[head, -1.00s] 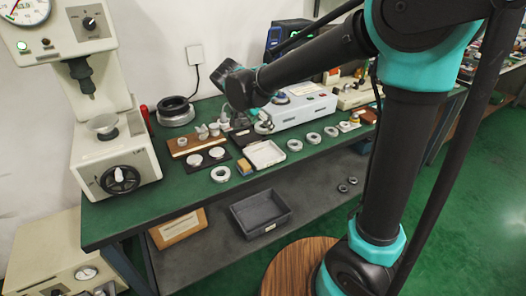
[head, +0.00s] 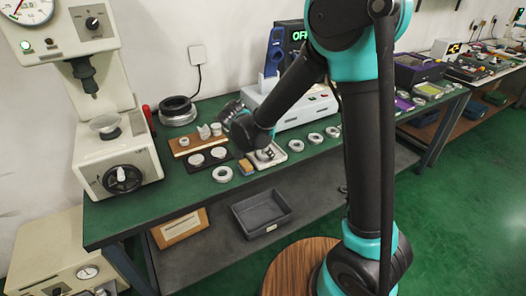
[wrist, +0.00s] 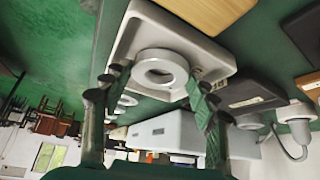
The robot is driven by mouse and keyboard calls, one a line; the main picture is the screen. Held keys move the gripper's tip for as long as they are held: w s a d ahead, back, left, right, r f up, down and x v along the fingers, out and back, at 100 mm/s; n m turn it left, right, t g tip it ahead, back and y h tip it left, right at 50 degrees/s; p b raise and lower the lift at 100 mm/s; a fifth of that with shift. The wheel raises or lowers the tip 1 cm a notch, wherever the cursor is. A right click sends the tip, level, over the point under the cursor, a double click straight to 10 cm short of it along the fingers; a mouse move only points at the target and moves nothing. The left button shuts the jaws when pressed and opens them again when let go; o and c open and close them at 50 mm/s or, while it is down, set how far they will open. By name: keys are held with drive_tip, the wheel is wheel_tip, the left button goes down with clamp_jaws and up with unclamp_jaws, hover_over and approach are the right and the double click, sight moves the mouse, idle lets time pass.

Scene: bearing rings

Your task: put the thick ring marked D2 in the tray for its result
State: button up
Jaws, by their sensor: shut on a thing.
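A thick pale-grey ring (wrist: 160,94) is between the two fingers of my gripper (wrist: 158,84) in the wrist view, which shut on its sides. No D2 marking is readable on it. A shallow white tray (wrist: 221,60) lies directly behind the ring in that view; I cannot tell whether the ring touches its floor. In the head view my gripper (head: 264,153) is low over the white tray (head: 279,162), and the arm and gripper cover part of it.
A loose ring (head: 222,174) lies left of the tray, near a yellowish block (head: 246,167). Several rings stand in a row to the right, one at the near end (head: 296,146). A dark plate (head: 184,163) with white discs is further left. A grey bin (head: 284,207) sits on the lower shelf.

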drive_tip(key=o, duration=1.3)
drive_tip(key=shift+f, duration=0.1)
drive_tip(key=v, duration=1.2)
drive_tip(key=s+d+f+n+g+y, duration=0.1)
drive_tip(key=d+f+n, duration=0.1)
drive_tip(key=d, duration=0.6)
drive_tip(key=s+d+f+n+g+y, duration=0.1)
drive_tip(key=s+d+f, duration=0.1)
drive_tip(key=d, duration=0.7)
drive_tip(key=shift+s+d+f+n+t+y, duration=0.15)
drive_tip(key=shift+s+d+f+n+y, duration=0.2)
drive_tip(key=shift+s+d+f+n, duration=1.1)
drive_tip(key=shift+s+d+f+t+y, duration=0.25)
drive_tip(key=shift+s+d+f, duration=0.6)
drive_tip(key=shift+s+d, duration=1.45)
drive_tip(key=shift+s+d+f+n+t+y, duration=0.1)
drive_tip(key=shift+s+d+f+n+y, duration=0.5)
drive_tip(key=shift+s+d+f, duration=1.15)
drive_tip(key=shift+w+d+r, duration=0.35)
drive_tip(key=shift+d+r, duration=0.1)
drive_tip(key=shift+r, duration=0.15)
